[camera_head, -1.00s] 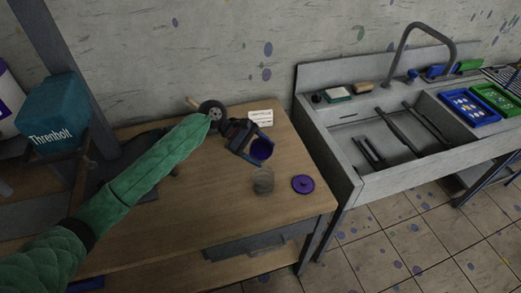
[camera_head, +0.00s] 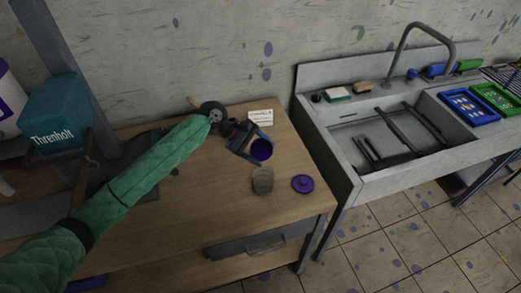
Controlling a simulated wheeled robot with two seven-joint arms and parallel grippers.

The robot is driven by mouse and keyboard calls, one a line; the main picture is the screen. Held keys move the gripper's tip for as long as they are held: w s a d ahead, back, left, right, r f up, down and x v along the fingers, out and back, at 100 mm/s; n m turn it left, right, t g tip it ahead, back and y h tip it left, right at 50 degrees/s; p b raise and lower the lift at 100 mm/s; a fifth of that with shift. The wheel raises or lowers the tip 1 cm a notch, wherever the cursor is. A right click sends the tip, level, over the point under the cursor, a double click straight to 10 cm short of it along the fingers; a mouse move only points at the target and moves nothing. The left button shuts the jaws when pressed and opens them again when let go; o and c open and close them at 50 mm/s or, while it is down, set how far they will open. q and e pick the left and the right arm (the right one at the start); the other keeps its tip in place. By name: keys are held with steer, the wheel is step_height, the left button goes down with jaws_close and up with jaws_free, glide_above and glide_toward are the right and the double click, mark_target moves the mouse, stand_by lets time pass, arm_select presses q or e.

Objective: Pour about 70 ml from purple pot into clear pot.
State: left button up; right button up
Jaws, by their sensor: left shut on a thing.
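My left gripper (camera_head: 244,140) is shut on the purple pot (camera_head: 262,149), with its dark fingers on either side of it. The pot is tilted, its open mouth facing toward the camera and down to the right. The clear pot (camera_head: 262,181) stands on the wooden table just below the purple pot in the picture and looks greyish-brown. I cannot make out a stream between them or the level inside. A purple lid (camera_head: 302,184) lies flat on the table to the right of the clear pot. My right gripper is not in view.
A white label card (camera_head: 261,118) stands at the table's back edge. A teal box (camera_head: 54,112) is at the left. A sink (camera_head: 395,140) adjoins the table on the right. The wooden table (camera_head: 215,205) is bare at front left.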

arm_select(q)
steer(key=shift+m+t+p, duration=0.3)
steer(key=shift+t+p, duration=0.4)
steer(key=shift+p, duration=0.1)
stand_by(0.8)
steer(key=shift+m+t+y+p, duration=0.35)
steer(key=shift+t+p, duration=0.35)
steer(key=shift+p, duration=1.5)
stand_by(4.2)
